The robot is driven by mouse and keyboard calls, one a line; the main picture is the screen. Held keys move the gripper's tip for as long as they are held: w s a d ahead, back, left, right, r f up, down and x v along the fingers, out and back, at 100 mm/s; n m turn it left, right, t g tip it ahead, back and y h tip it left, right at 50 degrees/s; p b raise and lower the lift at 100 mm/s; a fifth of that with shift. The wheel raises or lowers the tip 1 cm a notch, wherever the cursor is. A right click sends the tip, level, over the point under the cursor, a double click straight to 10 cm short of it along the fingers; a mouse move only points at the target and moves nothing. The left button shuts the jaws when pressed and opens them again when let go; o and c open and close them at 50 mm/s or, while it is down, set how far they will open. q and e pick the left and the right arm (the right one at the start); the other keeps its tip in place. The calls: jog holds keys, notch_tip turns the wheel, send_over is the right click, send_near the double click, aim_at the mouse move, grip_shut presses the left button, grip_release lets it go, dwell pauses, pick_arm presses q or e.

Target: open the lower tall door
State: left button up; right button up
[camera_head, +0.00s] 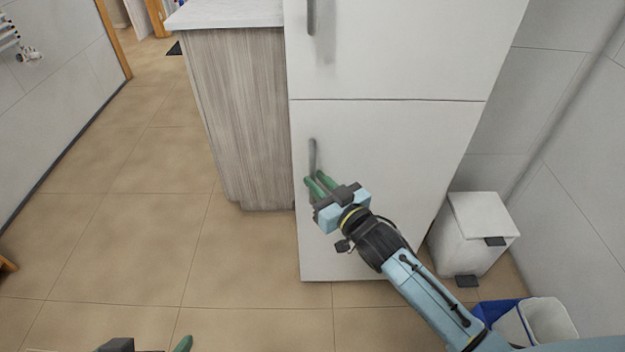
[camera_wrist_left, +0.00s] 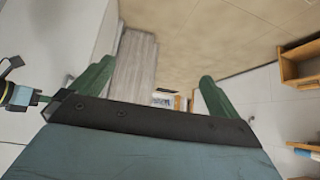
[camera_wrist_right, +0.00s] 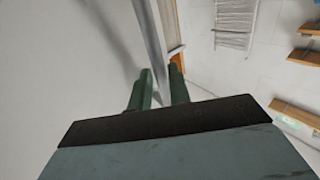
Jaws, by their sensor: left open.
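The lower tall door (camera_head: 385,150) is the white lower panel of a tall cabinet and sits flush under the upper door, closed as far as I can see. Its grey vertical handle (camera_head: 312,155) is near the left edge. My right gripper (camera_head: 316,180) is at the lower part of this handle. In the right wrist view, the handle bar (camera_wrist_right: 150,35) runs between the narrowly spaced green fingers, which are shut on it. My left gripper (camera_wrist_left: 155,78) is open and empty, away from the door; only a bit shows at the bottom of the head view.
The upper white door (camera_head: 400,45) has its own handle. A wood-grain counter (camera_head: 245,120) stands left of the cabinet. A white pedal bin (camera_head: 475,235) and another bin (camera_head: 545,325) are at the right. The tiled floor (camera_head: 150,220) at the left is clear.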

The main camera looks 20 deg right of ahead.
jog(key=shift+b+x, duration=0.35)
jog(key=shift+x, duration=0.95)
pick_arm(q)
jog(key=w+t, duration=0.1)
jog(key=w+d+r, duration=0.1)
jog(key=w+r+t, duration=0.1)
jog(key=shift+d+r+t+h, duration=0.25)
jog(key=shift+t+h, duration=0.05)
jog(key=shift+h, duration=0.1)
pick_arm(e)
grip_shut()
